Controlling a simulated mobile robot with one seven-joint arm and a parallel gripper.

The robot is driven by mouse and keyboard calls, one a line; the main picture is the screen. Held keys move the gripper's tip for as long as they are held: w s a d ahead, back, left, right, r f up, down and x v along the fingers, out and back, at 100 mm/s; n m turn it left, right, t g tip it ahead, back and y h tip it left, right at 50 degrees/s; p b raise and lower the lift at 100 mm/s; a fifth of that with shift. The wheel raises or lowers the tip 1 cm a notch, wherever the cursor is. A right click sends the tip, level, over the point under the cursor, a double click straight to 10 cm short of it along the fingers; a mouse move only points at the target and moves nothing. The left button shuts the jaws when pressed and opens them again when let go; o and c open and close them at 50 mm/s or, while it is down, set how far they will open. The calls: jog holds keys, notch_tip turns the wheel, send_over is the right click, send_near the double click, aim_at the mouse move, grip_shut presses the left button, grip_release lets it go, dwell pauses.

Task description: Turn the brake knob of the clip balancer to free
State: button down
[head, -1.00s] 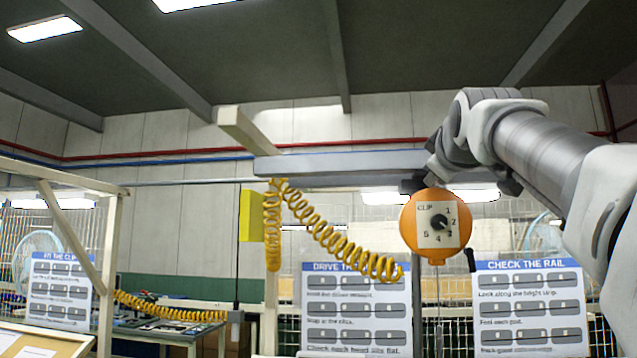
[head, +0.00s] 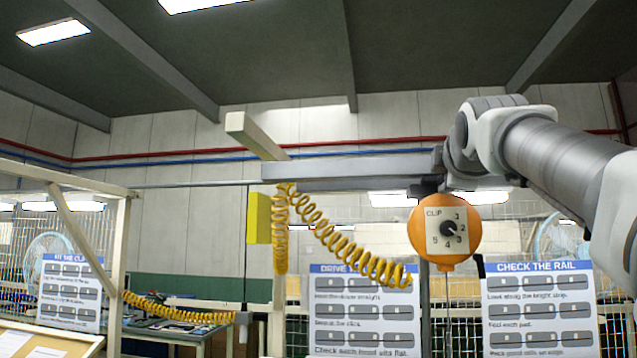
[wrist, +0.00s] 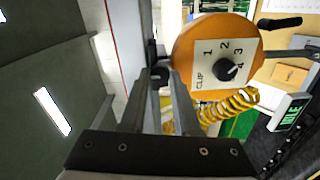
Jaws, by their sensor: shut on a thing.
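The clip balancer (head: 430,252) is a round orange housing hanging under a grey beam. Its pale face plate (head: 434,240) reads CLIP with numbers around a black dial knob (head: 449,229). In the wrist view the balancer (wrist: 186,46) appears turned, with its dial knob (wrist: 227,71) right of my fingers. My gripper (wrist: 159,80) is beside the housing, its two fingers closed on a small black knob (wrist: 159,75) at the housing's edge. That knob looks like the brake knob; its markings cannot be read. In the head view my fingers are hidden.
The grey beam (head: 350,171) runs just above the balancer. A yellow coiled hose (head: 345,245) hangs to its left, near a yellow box (head: 258,218). Instruction boards (head: 540,310) stand below. A green-lit sign (wrist: 288,116) shows at the right of the wrist view.

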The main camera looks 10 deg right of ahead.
dwell(0.4)
jog(key=c, duration=0.6)
grip_release()
jog(key=shift+c, duration=0.2)
jog(key=b+v, duration=0.4)
jog(key=v, duration=1.3)
jog(key=shift+s, duration=0.25)
jog(key=shift+r, duration=0.15)
